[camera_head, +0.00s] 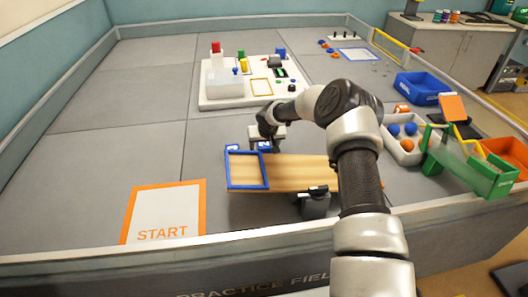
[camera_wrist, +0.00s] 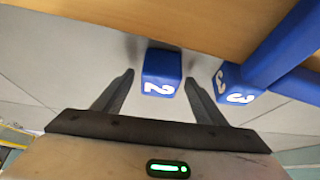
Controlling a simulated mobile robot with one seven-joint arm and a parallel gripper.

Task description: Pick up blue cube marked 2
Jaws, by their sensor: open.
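The blue cube marked 2 (camera_wrist: 161,72) sits on the grey floor next to the wooden board, its white 2 facing the wrist camera. My gripper (camera_wrist: 159,78) is open, with one dark finger on each side of this cube. Gaps show between the fingers and the cube, and nothing is held. A second blue cube, marked 3 (camera_wrist: 232,84), stands to the right, just outside the right finger.
The wooden board (camera_head: 300,172) with a blue frame (camera_head: 232,186) lies close to the cubes. A white platform (camera_head: 215,100) with coloured parts stands behind. A white tray (camera_head: 398,155) of balls and a green ramp (camera_head: 470,172) are at right. Floor at left is clear.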

